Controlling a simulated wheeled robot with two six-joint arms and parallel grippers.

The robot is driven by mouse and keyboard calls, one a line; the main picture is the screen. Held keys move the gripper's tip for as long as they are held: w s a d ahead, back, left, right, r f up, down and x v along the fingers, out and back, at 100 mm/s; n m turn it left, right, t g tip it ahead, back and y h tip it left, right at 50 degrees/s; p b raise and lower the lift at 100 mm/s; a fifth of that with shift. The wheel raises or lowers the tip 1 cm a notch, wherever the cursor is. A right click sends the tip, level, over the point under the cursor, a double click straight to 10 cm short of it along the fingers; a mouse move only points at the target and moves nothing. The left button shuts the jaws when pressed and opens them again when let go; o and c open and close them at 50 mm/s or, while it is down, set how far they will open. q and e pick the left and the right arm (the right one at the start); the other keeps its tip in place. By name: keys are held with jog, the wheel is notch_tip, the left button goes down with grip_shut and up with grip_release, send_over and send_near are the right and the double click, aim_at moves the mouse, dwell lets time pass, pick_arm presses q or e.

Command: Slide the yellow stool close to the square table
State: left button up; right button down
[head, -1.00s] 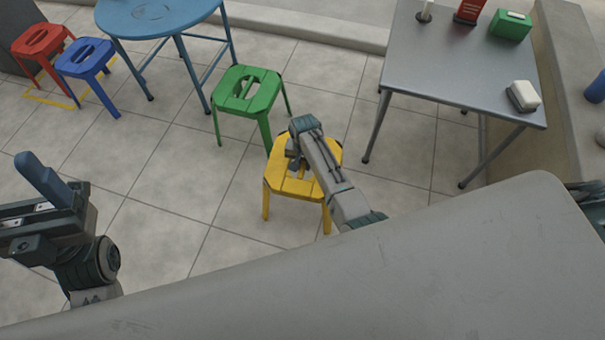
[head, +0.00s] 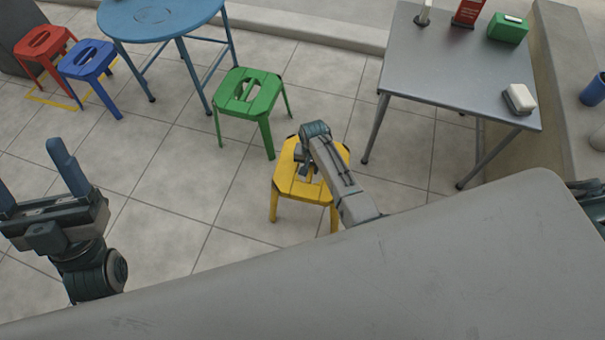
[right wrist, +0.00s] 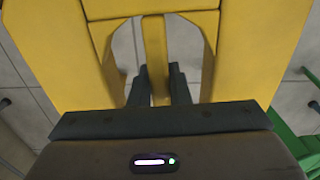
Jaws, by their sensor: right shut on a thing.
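The yellow stool (head: 286,184) stands upright on the tiled floor in the head view, in front of the green stool and left of the square table. The grey square table (head: 455,65) is at the upper right, with a floor gap between it and the stool. My right gripper (head: 304,170) is over the stool's seat. In the right wrist view its fingers (right wrist: 161,86) reach into the seat's opening and are shut on the middle bar of the yellow stool (right wrist: 60,50). My left gripper (head: 32,172) is raised at the left, its two fingers apart and empty.
A green stool (head: 262,92) stands close behind the yellow one. A round blue table (head: 165,22), a blue stool (head: 88,60) and a red stool (head: 45,45) are at the upper left. Floor is clear between the yellow stool and the square table's legs.

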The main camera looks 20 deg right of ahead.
pick_arm(q)
jog(key=shift+w+f+n+g+y+p, duration=1.8)
jog(key=shift+w+f+g+y, duration=0.9)
jog(key=shift+f+g, duration=3.25)
pick_arm(e)
jog(key=shift+s+d, duration=0.5)
jog(key=shift+d, duration=0.3)
jog(key=shift+s+d, duration=0.5)
jog(key=shift+d, duration=0.25)
jog(key=shift+s+d, duration=0.5)
jog(key=shift+d, duration=0.3)
jog(key=shift+s+d+p, duration=0.35)
jog(key=shift+d+p, duration=0.05)
jog(key=shift+d, duration=0.05)
jog(key=shift+s+d+p, duration=0.3)
jog(key=shift+d+p, duration=0.1)
jog(key=shift+d, duration=0.15)
pick_arm(q)
jog(key=s+f+g, duration=0.4)
jog(key=f, duration=0.4)
jog(key=s+d+f+n+g, duration=0.1)
jog(key=s+f+g, duration=0.3)
jog(key=f, duration=0.4)
jog(key=shift+d+f+h+p, duration=0.25)
jog(key=shift+f+h+p, duration=0.05)
jog(key=shift+h+p, duration=0.1)
pick_arm(e)
jog(key=shift+s+d, duration=0.35)
jog(key=shift+d, duration=0.2)
